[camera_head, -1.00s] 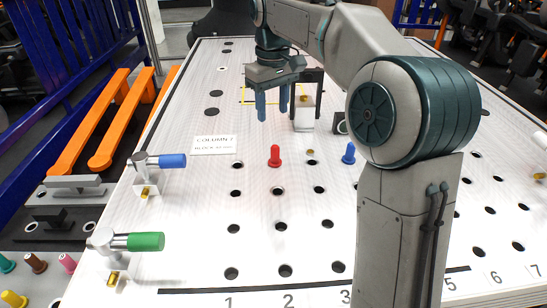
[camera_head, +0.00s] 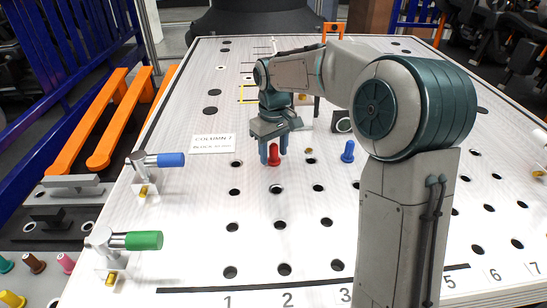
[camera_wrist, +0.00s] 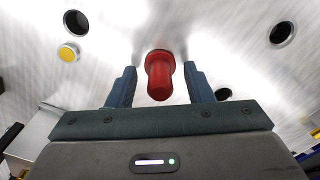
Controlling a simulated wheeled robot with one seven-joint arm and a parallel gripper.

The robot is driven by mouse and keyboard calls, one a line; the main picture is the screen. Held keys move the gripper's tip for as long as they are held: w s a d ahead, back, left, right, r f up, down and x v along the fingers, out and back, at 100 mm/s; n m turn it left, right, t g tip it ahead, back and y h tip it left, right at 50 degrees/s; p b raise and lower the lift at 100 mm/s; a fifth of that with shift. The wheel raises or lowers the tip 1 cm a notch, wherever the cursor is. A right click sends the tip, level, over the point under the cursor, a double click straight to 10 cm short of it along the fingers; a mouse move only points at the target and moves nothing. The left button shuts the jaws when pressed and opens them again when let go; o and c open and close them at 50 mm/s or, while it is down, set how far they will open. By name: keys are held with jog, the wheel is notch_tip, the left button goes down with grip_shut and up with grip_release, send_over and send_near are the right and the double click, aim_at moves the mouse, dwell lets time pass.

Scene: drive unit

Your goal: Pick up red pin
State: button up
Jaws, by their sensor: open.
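The red pin (camera_head: 274,155) stands upright on the white perforated board (camera_head: 190,215). My gripper (camera_head: 273,158) is open above the board, with one blue finger on each side of the red pin in the head view. In the wrist view the red pin (camera_wrist: 160,75) shows between the two fingers of my gripper (camera_wrist: 160,80), with a visible gap on each side. The pin's top points towards the palm. No contact between fingers and pin is visible.
A blue pin (camera_head: 348,151) stands to the right of the red pin. Clamps with a blue handle (camera_head: 171,160) and a green handle (camera_head: 144,241) stand at the left edge. A label plate (camera_head: 213,143) lies left of my gripper. Several empty holes lie in front.

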jog(key=shift+f, duration=0.15)
jog(key=shift+c, duration=0.4)
grip_shut()
